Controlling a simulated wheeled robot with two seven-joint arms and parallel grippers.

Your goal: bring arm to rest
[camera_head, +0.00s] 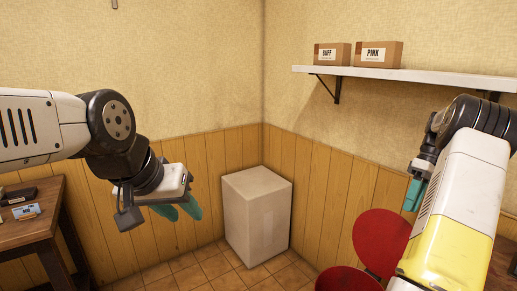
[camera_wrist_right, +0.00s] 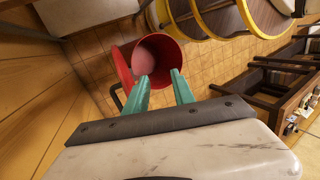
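My left gripper (camera_head: 188,214) hangs in the air at the left of the head view, in front of the wood-panelled wall. Its two teal fingers are apart, with nothing between them. My right gripper (camera_head: 415,193) is at the right of the head view, partly hidden by its own arm. In the right wrist view, its teal fingers (camera_wrist_right: 160,76) stand apart and empty. A red bin (camera_wrist_right: 176,61) shows beyond their tips, and I cannot tell how far below it is.
A pale box (camera_head: 257,216) stands on the tiled floor in the corner. A shelf (camera_head: 430,80) holds cartons marked BUFF (camera_head: 332,54) and PINK (camera_head: 379,54). A red round lid (camera_head: 381,241) is beside my right arm. A dark wooden table (camera_head: 28,232) stands at the left.

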